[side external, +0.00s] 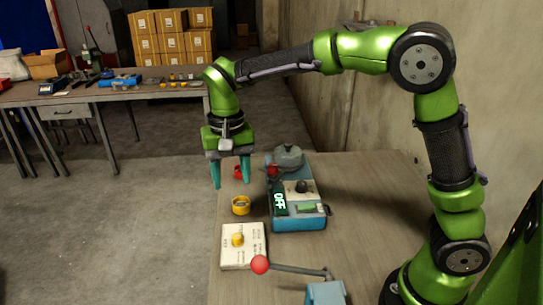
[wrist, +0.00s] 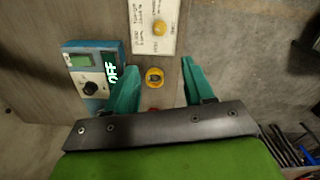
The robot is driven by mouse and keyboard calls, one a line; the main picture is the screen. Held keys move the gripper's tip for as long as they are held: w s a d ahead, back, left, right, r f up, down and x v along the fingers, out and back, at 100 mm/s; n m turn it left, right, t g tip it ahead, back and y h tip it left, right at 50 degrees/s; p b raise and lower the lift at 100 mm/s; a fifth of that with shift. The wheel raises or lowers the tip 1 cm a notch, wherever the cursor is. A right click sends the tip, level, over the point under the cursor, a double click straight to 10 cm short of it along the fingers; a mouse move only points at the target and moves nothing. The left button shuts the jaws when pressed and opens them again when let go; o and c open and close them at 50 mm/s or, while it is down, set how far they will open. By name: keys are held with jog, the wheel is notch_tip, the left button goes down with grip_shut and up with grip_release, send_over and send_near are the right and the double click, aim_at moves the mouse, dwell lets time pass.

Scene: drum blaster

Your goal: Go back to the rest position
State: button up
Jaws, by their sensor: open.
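My gripper (side external: 231,172) points down above the far left part of the table (side external: 345,200). Its two teal fingers are apart with nothing between them. In the wrist view my gripper (wrist: 158,88) also shows open, and a small yellow round part (wrist: 154,76) lies on the table beyond it. The side view shows this yellow part (side external: 240,205) standing on the tabletop, apart from the fingers. A blue machine (side external: 298,215) with a dial and a lit "OFF" sign stands right of the gripper.
A white box (side external: 243,255) with a yellow button sits nearer the camera. A lever with a red ball (side external: 260,264) is at the front. A red part (side external: 238,172) lies close behind the fingers. A grey lidded piece (side external: 288,157) tops the machine's far end. The table's right side is clear.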

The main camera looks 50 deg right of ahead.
jog(key=s+d+r+n+t+y, duration=0.1)
jog(key=s+d+r+t, duration=0.1)
jog(key=s, duration=0.7)
jog(key=s+d+r+n+t+y, duration=0.1)
jog(key=s+d+r+t, duration=0.2)
jog(key=s, duration=0.6)
jog(key=shift+d+t, duration=1.1)
jog(key=shift+d, duration=0.3)
jog(key=shift+s, duration=0.1)
